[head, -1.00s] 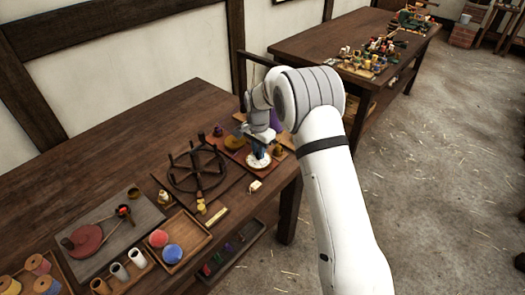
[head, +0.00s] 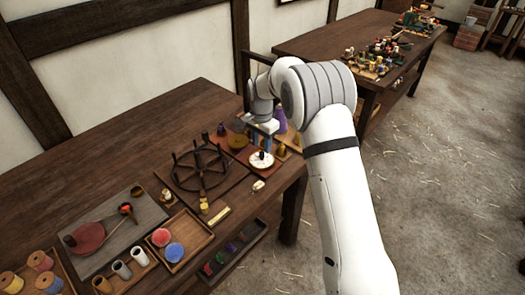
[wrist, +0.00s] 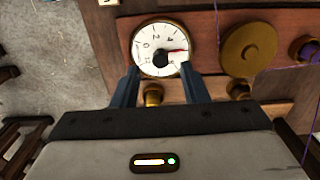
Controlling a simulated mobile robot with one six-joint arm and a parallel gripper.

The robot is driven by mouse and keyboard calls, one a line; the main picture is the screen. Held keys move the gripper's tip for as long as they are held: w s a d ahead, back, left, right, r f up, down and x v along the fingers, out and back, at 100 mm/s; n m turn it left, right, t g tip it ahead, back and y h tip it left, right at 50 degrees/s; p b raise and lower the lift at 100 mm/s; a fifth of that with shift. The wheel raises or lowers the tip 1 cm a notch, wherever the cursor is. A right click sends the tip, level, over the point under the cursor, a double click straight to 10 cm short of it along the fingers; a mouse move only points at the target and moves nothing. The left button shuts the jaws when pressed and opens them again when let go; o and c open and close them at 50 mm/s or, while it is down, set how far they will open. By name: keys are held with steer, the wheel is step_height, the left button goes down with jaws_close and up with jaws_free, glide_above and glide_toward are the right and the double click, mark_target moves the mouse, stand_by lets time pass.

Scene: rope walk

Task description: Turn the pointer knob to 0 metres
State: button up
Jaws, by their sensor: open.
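The dial (wrist: 150,36) is a round white face in a brass rim with black figures, among them 2, 4 and 0. In the head view the dial (head: 261,160) lies on a reddish board near the table's right end. The pointer knob (wrist: 160,59) is dark, at the dial's lower middle, with a red pointer aimed right, past the 4. The 0 is at the left of the face. My gripper (wrist: 160,69) is open and empty, its two blue fingers either side of the dial's lower part. I cannot tell how high above it they are.
A brass disc (wrist: 249,48) and a purple-wound spool (wrist: 304,49) sit right of the dial on the same board. A small brass knob (wrist: 153,95) shows between my fingers. In the head view a dark spoked wheel (head: 201,170) lies left of the dial.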

mark_target(262, 154)
steer(key=shift+r, duration=2)
